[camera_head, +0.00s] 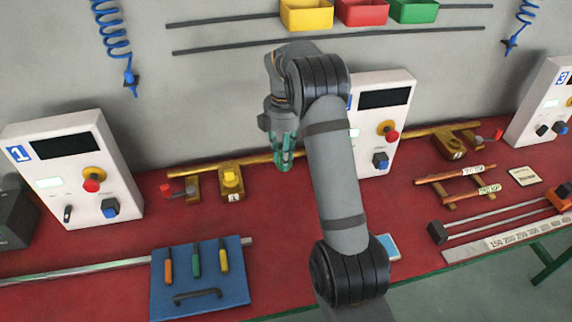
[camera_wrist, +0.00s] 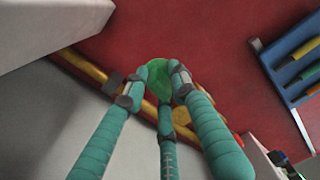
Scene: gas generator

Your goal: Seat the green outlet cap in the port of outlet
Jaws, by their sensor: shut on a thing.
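The green outlet cap (camera_wrist: 158,76) is held between the teal fingertips of my gripper (camera_wrist: 155,84) in the wrist view. In the head view my gripper (camera_head: 284,163) points down, above the red bench and beside the brass pipe; the cap cannot be told apart from the fingers there. The brass pipe (camera_wrist: 88,68) runs diagonally behind the fingers in the wrist view. Left of my gripper in the head view, a brass outlet block with a yellow cap (camera_head: 231,175) sits on the pipe. The cap appears clear of any port; an open port cannot be made out.
A red-handled valve (camera_head: 178,190) stands left of the yellow cap. Another brass fitting (camera_head: 451,146) is on the right. White control boxes (camera_head: 68,170) and (camera_head: 380,125) stand along the wall. A blue tool board (camera_head: 200,280) lies in front. Red bench between is clear.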

